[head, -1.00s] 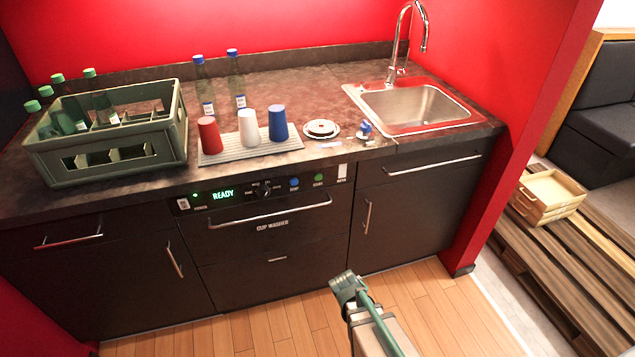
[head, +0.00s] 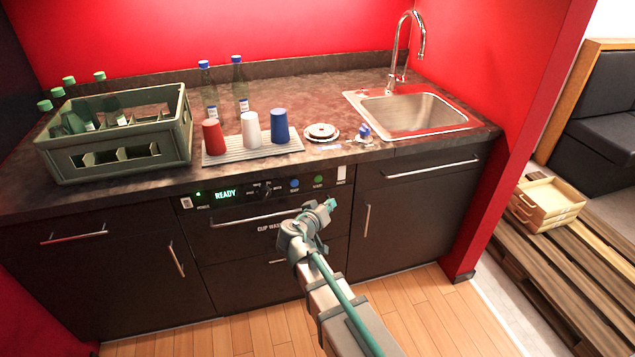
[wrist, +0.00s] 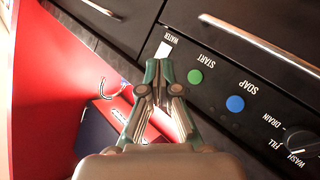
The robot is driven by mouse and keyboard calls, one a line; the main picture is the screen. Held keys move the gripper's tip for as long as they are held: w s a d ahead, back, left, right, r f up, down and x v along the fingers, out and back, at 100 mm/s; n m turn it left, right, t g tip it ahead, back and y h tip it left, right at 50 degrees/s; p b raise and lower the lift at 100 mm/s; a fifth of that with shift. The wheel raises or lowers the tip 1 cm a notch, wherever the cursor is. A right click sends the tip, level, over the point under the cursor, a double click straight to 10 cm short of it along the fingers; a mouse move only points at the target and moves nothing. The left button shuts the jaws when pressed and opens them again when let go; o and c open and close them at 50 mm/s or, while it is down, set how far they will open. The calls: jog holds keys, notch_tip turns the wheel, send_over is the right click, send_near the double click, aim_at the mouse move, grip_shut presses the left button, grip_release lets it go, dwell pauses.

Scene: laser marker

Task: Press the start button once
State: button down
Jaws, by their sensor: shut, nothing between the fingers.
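The green round start button (head: 318,181) sits on the dark front panel of the cup washer (head: 240,213), right of the blue soap button (head: 294,184). In the wrist view, which is turned over, the start button (wrist: 195,77) shows beside the word START, just right of my fingertips, with the soap button (wrist: 235,103) farther right. My gripper (head: 329,204) is shut and empty, in front of the panel and a little below the start button in the head view. Its fingers (wrist: 159,64) also show closed in the wrist view. I see no contact with the button.
The display reads READY (head: 225,195). A dark knob (head: 264,190) is left of the soap button, and a white water switch (head: 341,174) is right of start. The washer's bar handle (head: 250,219) runs below the panel. Cups, a bottle crate (head: 120,155) and a sink (head: 415,112) are on the counter.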

aim_at(318, 179)
jog(key=shift+w+a+m, duration=0.1)
jog(key=shift+w+m, duration=0.05)
jog(key=shift+m, duration=0.15)
jog(key=shift+w+a+p, duration=0.35)
jog(key=shift+w+a, duration=0.2)
jog(key=shift+w, duration=0.8)
jog(key=shift+w+a+p, duration=0.3)
jog(key=shift+w+a, duration=0.2)
jog(key=shift+w, duration=0.9)
jog(key=shift+w+a+p, duration=0.35)
jog(key=shift+w+a, duration=0.2)
jog(key=shift+w, duration=0.8)
jog(key=shift+w+a+f+b, duration=0.15)
jog(key=shift+w+b, duration=0.1)
jog(key=shift+b, duration=0.3)
